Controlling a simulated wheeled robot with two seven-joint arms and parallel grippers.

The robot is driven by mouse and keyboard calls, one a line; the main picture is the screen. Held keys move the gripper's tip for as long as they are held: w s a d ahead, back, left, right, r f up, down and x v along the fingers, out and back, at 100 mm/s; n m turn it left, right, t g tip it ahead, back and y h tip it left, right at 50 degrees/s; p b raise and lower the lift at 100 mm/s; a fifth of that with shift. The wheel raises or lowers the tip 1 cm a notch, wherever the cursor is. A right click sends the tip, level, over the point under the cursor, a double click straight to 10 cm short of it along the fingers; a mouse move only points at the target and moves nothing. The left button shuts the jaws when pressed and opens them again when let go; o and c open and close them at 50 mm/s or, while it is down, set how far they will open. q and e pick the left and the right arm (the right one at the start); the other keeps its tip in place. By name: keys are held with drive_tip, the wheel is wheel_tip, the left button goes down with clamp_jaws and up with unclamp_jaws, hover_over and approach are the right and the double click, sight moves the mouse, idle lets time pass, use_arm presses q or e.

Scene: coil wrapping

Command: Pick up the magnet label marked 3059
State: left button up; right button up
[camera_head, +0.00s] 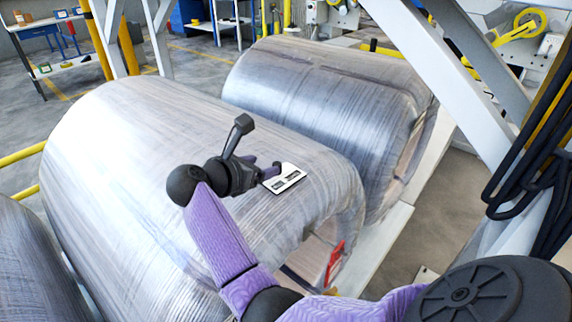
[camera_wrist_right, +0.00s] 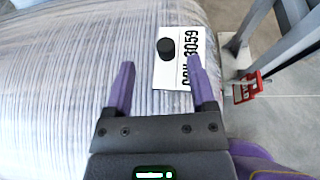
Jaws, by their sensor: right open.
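The magnet label (camera_head: 285,178) is a white card with black print lying on the wrapped middle coil (camera_head: 130,150). In the right wrist view the label (camera_wrist_right: 171,72) shows "3059" along its right side and a black round knob (camera_wrist_right: 166,47) on its upper part. My right gripper (camera_head: 270,171) is at the label's left edge in the head view. In the right wrist view its two purple fingers (camera_wrist_right: 160,72) are apart, with the label's lower part between their tips and the knob just beyond them. I cannot tell whether the fingers touch the label. My left gripper is not in view.
Another wrapped coil (camera_head: 325,85) lies behind, and part of a third (camera_head: 35,270) shows at the left edge. A red tag (camera_head: 335,262) hangs at the middle coil's right end. A grey metal beam (camera_head: 440,75) crosses the upper right.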

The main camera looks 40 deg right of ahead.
sight(277, 163)
drive_tip(key=x, duration=0.4)
drive_tip(key=b+x, duration=0.1)
drive_tip(key=x, duration=0.1)
drive_tip(key=shift+s+a+f, duration=0.1)
drive_tip(key=shift+s+f, duration=0.15)
drive_tip(key=shift+s, duration=0.05)
clamp_jaws()
